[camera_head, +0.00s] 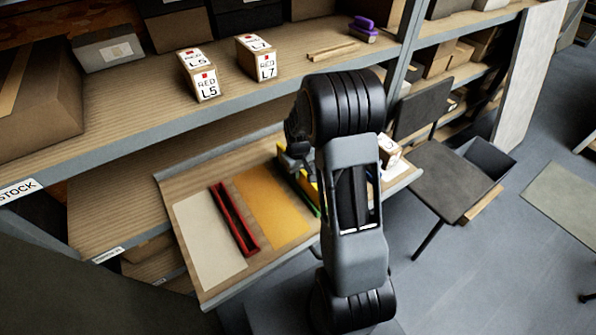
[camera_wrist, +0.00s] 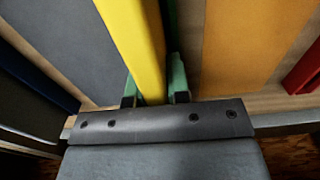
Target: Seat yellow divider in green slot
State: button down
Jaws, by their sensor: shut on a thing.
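The yellow divider (camera_wrist: 140,40) is a long bar that runs from the top of the wrist view down to my gripper (camera_wrist: 155,98).
A red slot (camera_head: 233,218) lies between a cream panel (camera_head: 208,235) and an orange panel (camera_head: 272,205) on the sloped board. A blue strip (camera_wrist: 40,75) is at the left of the wrist view. Boxes labelled L5 (camera_head: 199,75) and L7 (camera_head: 257,58) stand on the shelf above.

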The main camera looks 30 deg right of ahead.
jog(key=shift+f+b, duration=0.3)
jog(key=shift+f, duration=0.2)
jog(key=c, duration=1)
grip_release()
jog(key=shift+r, duration=0.15)
notch_tip(320, 180, up, 14)
jog(key=shift+f+p, duration=0.15)
jog(key=shift+p, duration=0.3)
